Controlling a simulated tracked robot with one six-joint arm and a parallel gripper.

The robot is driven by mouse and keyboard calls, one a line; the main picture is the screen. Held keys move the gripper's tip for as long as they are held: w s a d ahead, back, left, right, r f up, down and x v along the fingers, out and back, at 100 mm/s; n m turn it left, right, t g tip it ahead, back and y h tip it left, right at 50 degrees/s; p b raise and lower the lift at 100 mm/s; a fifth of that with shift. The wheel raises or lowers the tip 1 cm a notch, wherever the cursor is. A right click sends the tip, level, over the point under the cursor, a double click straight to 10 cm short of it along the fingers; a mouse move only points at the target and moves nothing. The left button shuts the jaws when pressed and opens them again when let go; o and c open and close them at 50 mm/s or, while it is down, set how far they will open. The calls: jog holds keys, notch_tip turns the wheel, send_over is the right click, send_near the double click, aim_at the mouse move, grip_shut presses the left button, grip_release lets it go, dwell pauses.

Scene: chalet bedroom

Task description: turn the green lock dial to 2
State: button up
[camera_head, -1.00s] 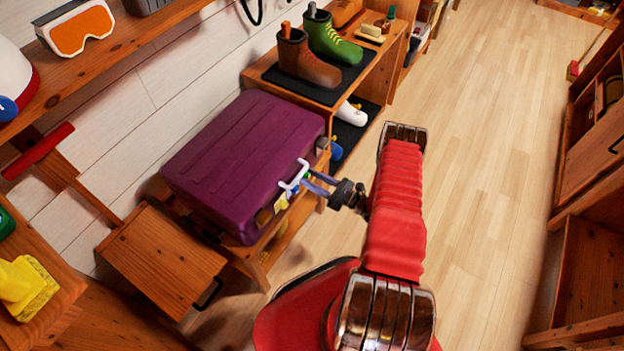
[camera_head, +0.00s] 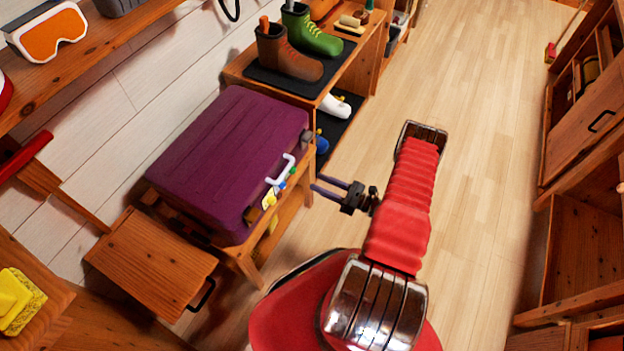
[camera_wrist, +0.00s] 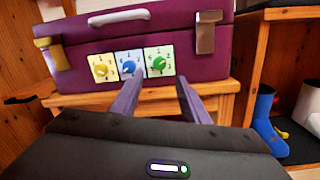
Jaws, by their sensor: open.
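The purple suitcase (camera_head: 228,160) lies on a wooden stand, its front facing my arm; it also shows in the wrist view (camera_wrist: 120,40). Three dials sit in a row on that front: yellow (camera_wrist: 102,69), blue (camera_wrist: 129,66) and, at the right, the green lock dial (camera_wrist: 157,63). The green dial's plate has small digits around it; I cannot tell for sure which one its pointer is at. My gripper (camera_wrist: 155,90) is open and empty, apart from the suitcase, its fingers pointing at it, roughly below the blue and green dials in the wrist view. It also shows in the head view (camera_head: 318,186).
A white handle (camera_head: 281,170) sticks out of the suitcase front. A latch (camera_wrist: 206,32) is right of the green dial, another (camera_wrist: 52,52) at the left. A shoe rack (camera_head: 350,70) with boots stands beyond the suitcase. The wood floor (camera_head: 480,130) right of my arm is clear.

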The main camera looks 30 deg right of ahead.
jog(key=v, duration=0.4)
jog(key=shift+s+d, duration=0.15)
jog(key=shift+s, duration=0.1)
dwell(0.4)
